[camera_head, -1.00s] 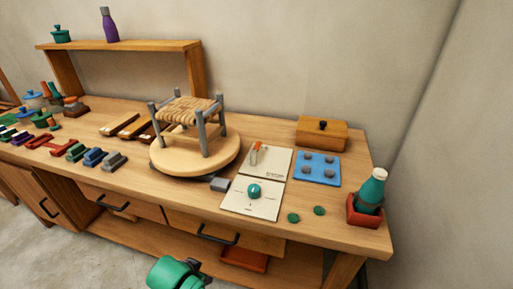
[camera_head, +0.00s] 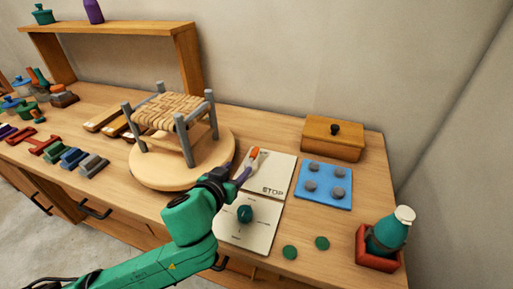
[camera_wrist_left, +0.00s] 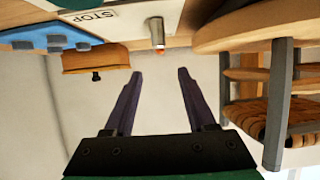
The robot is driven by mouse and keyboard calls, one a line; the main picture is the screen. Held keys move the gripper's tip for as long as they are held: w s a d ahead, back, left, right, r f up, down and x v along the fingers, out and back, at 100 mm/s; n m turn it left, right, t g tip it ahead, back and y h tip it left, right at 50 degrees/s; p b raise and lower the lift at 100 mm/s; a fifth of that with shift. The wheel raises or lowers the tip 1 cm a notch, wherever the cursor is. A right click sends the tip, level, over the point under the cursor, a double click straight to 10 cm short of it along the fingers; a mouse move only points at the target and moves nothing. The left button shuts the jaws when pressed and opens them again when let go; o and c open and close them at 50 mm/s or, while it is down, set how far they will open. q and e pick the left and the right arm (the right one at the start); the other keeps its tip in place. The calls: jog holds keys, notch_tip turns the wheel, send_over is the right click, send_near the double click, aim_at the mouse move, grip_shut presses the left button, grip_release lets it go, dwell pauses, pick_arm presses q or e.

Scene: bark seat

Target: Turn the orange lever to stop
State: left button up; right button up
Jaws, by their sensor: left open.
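The orange lever (camera_head: 254,153) stands on the upper white panel (camera_head: 279,168), beside the round turntable. The word STOP is printed near that panel's lower right edge. My left gripper (camera_head: 244,172) is open and empty, just in front of the lever, its dark fingers pointing toward it. The STOP label (camera_wrist_left: 88,16) is off to the left there. My right gripper is out of view.
The turntable (camera_head: 150,176) with a woven stool (camera_head: 172,110) stands close to the left of my gripper. A lower panel with a green knob (camera_head: 245,214) lies in front. A blue board (camera_head: 324,184), a wooden box (camera_head: 333,138) and a bottle in a red tray (camera_head: 364,250) are to the right.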

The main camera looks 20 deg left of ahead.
aim_at(252, 155)
pick_arm(q)
jog(key=x, duration=0.4)
jog(key=shift+w+p, duration=0.35)
jog(key=shift+w, duration=0.05)
jog(key=x, duration=0.7)
jog(key=shift+w+f, duration=0.25)
jog(key=shift+w, duration=0.1)
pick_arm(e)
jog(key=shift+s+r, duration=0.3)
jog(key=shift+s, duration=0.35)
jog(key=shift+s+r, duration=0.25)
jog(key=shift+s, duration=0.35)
pick_arm(q)
jog(key=shift+c, duration=0.9)
grip_shut()
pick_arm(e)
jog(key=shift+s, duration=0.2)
